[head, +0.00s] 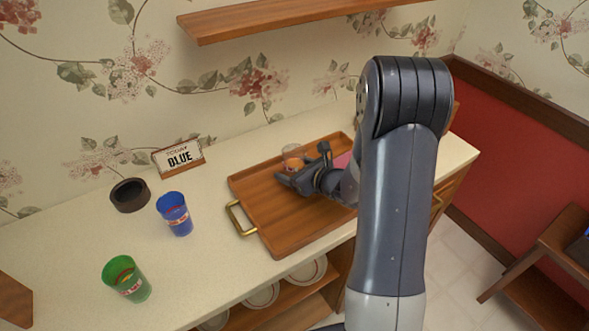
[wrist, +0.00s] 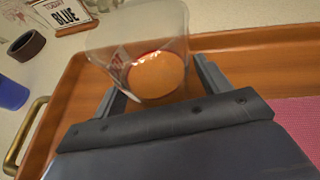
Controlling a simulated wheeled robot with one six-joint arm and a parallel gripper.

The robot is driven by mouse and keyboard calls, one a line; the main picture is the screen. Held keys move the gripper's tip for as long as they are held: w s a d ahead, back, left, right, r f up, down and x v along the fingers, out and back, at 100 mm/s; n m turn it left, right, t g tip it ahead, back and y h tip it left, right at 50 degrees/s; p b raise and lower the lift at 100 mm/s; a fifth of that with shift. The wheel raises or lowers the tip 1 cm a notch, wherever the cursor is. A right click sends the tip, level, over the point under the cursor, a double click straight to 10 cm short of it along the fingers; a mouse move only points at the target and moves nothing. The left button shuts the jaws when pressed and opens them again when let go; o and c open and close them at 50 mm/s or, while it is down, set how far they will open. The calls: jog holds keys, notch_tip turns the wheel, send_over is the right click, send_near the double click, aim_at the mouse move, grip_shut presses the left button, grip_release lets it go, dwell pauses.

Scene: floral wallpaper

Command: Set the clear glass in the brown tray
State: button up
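The clear glass (head: 292,158) is at the far side of the brown tray (head: 262,222). The tray's brown shows through it. In the wrist view the glass (wrist: 140,50) is just ahead of and between my fingertips, its base over the tray floor. My gripper (head: 303,165) is low over the tray, its two fingers spread apart. It also shows in the wrist view (wrist: 160,80), one finger on each side of the glass. I cannot tell whether a finger touches the glass.
A blue cup (head: 175,214), a green cup (head: 127,279) and a dark round bowl (head: 130,195) stand left of the tray. A "BLUE" sign (head: 179,158) stands behind. A pink mat (wrist: 300,120) lies in the tray. A wooden shelf (head: 290,18) hangs above.

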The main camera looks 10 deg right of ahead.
jog(key=shift+r, duration=0.1)
jog(key=shift+r, duration=0.15)
jog(key=v, duration=1)
jog(key=shift+s+d+b, duration=0.25)
jog(key=shift+s+b, duration=0.05)
jog(key=shift+b, duration=0.1)
jog(key=shift+s+d+r, duration=0.2)
jog(key=shift+s, duration=0.35)
jog(key=shift+c, duration=0.3)
